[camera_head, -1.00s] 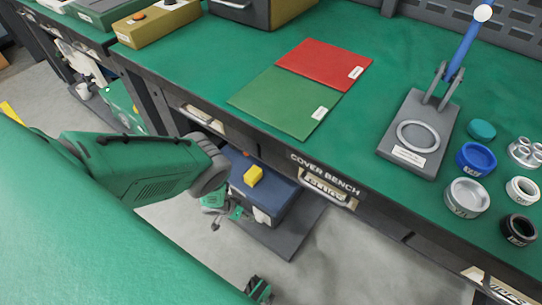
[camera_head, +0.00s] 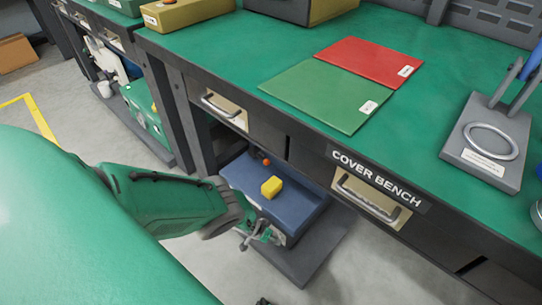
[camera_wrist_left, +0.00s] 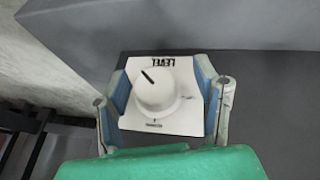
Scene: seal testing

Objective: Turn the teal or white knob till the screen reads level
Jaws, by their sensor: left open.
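In the left wrist view a white round knob (camera_wrist_left: 155,92) with a dark pointer line sits on a white plate (camera_wrist_left: 188,122) marked LEVEL, seen upside down. The pointer aims to the upper left of that picture. My left gripper (camera_wrist_left: 162,85) is open, its fingers on either side of the plate and knob; I cannot tell whether they touch. In the head view my left gripper (camera_head: 258,234) is low beside a blue box (camera_head: 290,205) under the bench, and hides the knob there. No teal knob or readable screen shows. My right gripper is not clearly in view.
The blue box carries a yellow block (camera_head: 271,187) and stands on a dark platform (camera_head: 315,258) below the cover bench (camera_head: 365,185). The bench drawers and edge overhang it. Red (camera_head: 370,62) and green (camera_head: 318,95) sheets and a grey stand (camera_head: 487,140) are on the bench.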

